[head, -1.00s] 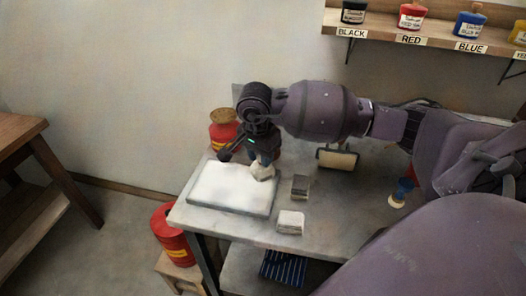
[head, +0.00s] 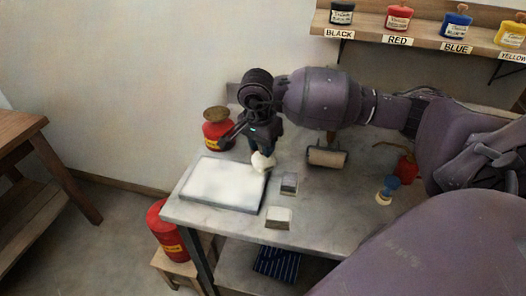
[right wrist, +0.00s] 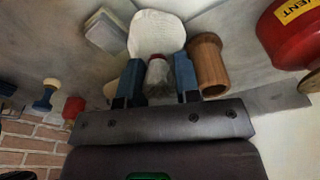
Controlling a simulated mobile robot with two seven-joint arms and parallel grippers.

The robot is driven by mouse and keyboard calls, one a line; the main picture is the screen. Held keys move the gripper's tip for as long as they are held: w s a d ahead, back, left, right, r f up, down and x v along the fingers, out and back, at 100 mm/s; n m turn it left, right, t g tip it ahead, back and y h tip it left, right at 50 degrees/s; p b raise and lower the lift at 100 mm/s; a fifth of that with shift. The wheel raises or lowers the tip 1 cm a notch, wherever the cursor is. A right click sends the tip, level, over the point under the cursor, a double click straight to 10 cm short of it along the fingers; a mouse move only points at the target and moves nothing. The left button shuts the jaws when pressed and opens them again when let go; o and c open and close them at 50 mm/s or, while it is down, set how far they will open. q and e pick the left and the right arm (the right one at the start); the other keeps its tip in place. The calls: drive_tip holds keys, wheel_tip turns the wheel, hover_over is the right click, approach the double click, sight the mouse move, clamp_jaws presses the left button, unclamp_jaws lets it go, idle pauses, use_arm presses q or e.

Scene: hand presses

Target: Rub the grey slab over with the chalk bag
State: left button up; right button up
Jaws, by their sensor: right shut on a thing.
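The grey slab (head: 219,184) lies on the table, its top covered in white and its edges grey. My right gripper (head: 262,148) points down at the slab's far right corner. It is shut on the pale chalk bag (head: 262,163), holding it by its neck. In the right wrist view the bag (right wrist: 157,34) hangs beyond the two blue fingers (right wrist: 158,80). The bag is at or just above the slab's corner; I cannot tell whether it touches. My left gripper is not in view.
A red can (head: 217,132) stands behind the slab. Two small blocks (head: 278,218) (head: 289,184) lie right of it, with a roller (head: 327,156) and a blue-handled tool (head: 387,190) farther right. A wooden cylinder (right wrist: 208,66) is close beside the bag. A shelf of ink jars (head: 430,38) is above.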

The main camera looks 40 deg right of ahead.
wheel_tip(320, 180, up, 2)
drive_tip(key=shift+d+p, duration=0.15)
drive_tip(key=shift+p, duration=0.15)
wheel_tip(320, 180, up, 2)
drive_tip(key=shift+r+p, duration=0.1)
drive_tip(key=shift+p, duration=0.3)
drive_tip(key=shift+r, duration=0.3)
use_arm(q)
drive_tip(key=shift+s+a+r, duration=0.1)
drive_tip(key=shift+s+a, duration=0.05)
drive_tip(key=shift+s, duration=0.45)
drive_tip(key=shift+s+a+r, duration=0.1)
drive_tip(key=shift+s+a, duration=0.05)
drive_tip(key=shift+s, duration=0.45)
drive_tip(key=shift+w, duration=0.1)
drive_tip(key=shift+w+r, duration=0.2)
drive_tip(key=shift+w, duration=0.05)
